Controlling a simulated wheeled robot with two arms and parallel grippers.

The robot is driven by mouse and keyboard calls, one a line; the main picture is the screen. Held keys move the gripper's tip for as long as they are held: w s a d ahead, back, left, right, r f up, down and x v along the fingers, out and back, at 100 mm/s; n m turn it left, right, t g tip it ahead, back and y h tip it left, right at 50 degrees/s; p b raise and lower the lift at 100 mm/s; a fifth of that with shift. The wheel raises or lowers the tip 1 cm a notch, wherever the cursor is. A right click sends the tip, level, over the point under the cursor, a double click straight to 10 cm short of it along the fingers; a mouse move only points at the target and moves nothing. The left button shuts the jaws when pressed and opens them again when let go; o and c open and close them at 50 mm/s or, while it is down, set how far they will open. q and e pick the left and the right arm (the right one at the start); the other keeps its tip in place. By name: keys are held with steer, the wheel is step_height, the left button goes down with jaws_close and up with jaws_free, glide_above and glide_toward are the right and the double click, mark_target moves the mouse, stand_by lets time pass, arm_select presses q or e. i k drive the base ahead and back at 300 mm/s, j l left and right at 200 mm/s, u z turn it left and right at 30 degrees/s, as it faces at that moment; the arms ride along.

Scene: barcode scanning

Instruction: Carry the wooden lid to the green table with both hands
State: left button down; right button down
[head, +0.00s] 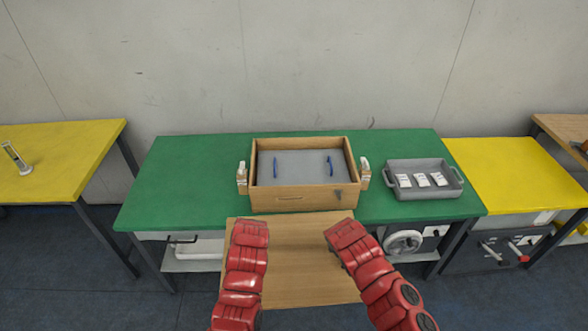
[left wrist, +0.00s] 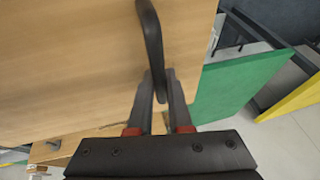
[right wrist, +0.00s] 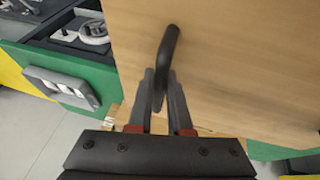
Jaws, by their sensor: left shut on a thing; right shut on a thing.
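The wooden lid (head: 292,270) is a flat light-brown board held in front of the green table (head: 190,180). In the head view its far edge overlaps the table's front and the foot of the wooden box. My left gripper (left wrist: 161,88) is shut on one black handle (left wrist: 150,35) of the lid. My right gripper (right wrist: 163,90) is shut on the other black handle (right wrist: 168,48). In the head view my red arms hide both grippers and handles.
An open wooden box (head: 300,200) with blue handles inside stands mid-table. A grey tray (head: 430,189) with white packets stands to its right. The table's left part is clear. Yellow tables (head: 70,150) flank it on both sides.

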mark_target(208, 168)
steer(key=i+j+u, duration=0.1)
steer(key=u, duration=0.3)
steer(key=i+j+u, duration=0.1)
steer(key=u, duration=0.25)
steer(key=i+j+u, duration=0.1)
steer(key=u, duration=0.3)
steer(key=i+u, duration=0.15)
steer(key=u, duration=0.2)
steer(key=i, duration=0.85)
steer(key=i+z, duration=0.3)
steer(key=i, duration=0.4)
steer(key=i+z, duration=0.15)
steer(key=z, duration=0.25)
steer(key=i+j+z, duration=0.1)
steer(key=z, duration=0.35)
steer(key=i+j+z, duration=0.15)
steer(key=z, duration=0.25)
steer(key=l, duration=0.3)
